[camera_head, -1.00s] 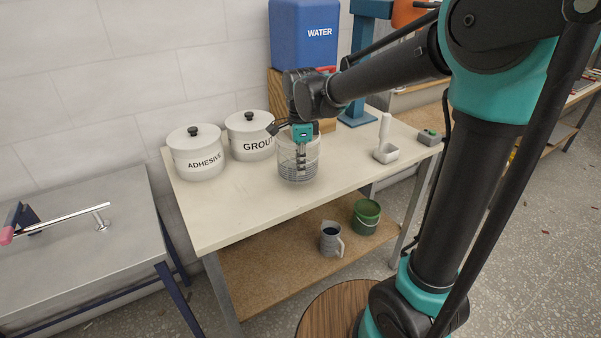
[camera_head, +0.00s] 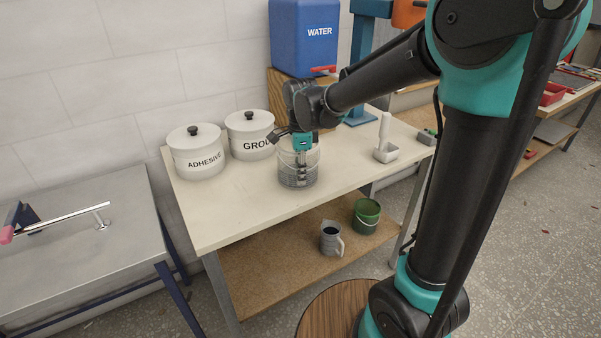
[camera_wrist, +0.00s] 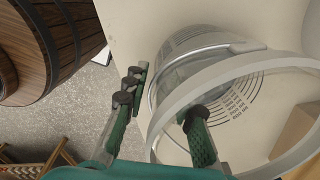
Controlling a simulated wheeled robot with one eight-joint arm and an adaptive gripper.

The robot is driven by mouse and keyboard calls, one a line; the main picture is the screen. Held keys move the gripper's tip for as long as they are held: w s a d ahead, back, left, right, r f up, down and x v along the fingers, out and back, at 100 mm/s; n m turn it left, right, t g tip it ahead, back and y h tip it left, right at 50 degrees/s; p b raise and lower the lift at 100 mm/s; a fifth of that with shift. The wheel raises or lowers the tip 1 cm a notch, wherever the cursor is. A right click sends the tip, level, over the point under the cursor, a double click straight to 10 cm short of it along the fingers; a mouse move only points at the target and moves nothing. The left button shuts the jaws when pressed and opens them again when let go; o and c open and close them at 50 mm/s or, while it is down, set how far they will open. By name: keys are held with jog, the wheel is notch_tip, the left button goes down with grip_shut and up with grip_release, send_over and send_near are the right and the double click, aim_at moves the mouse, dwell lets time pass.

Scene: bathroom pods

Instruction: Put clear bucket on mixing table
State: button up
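The clear bucket (camera_head: 298,172) is a see-through round tub with dark printed markings. It appears to stand upright on the cream-topped table (camera_head: 232,212), right of the white pots. In the wrist view the bucket (camera_wrist: 225,75) shows its wide pale rim, a thin wire handle and the printed lines. My gripper (camera_head: 302,165) points down at the bucket from above. In the wrist view my gripper (camera_wrist: 160,98) has its fingers apart, one outside the rim at the left and one inside the bucket. A gap shows between the fingers and the wall.
White pots marked ADHESIVE (camera_head: 197,155) and GROUT (camera_head: 248,137) stand to the left. A blue WATER container (camera_head: 303,45) is behind. A jug (camera_head: 331,238) and green bucket (camera_head: 366,215) sit on the lower shelf. The front tabletop is clear.

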notch_tip(320, 180, up, 12)
jog(key=shift+r, duration=0.15)
dwell(0.5)
jog(key=shift+s, duration=0.2)
